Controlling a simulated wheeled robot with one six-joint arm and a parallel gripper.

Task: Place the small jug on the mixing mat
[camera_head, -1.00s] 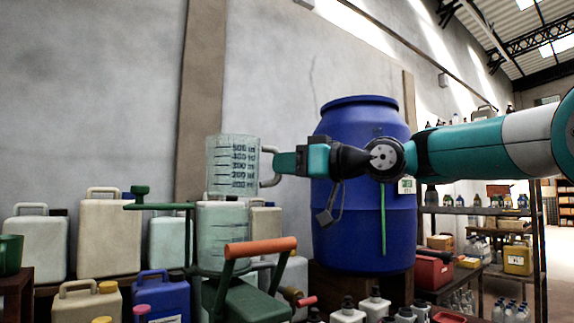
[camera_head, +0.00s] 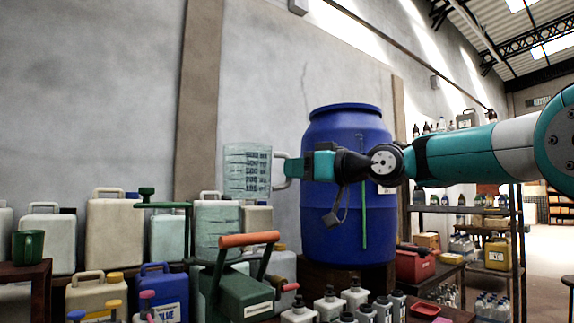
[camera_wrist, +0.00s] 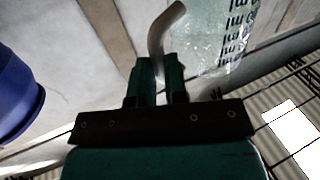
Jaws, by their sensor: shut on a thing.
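The small jug (camera_head: 247,170) is clear with dark measuring marks. My gripper (camera_head: 291,169) is shut on its grey handle, at the jug's right side, and holds it upright in the air. In the wrist view the fingers of my gripper (camera_wrist: 160,72) close around the curved handle (camera_wrist: 163,35), and the jug's marked wall (camera_wrist: 212,40) shows beyond. I cannot make out the mixing mat in either view.
A green box with an orange handle (camera_head: 248,239) stands below the jug. A tall blue drum (camera_head: 335,225) is close behind my wrist. White and beige canisters (camera_head: 114,235) line the wall at left. Several small bottles crowd the front. A green mug (camera_head: 28,246) sits at far left.

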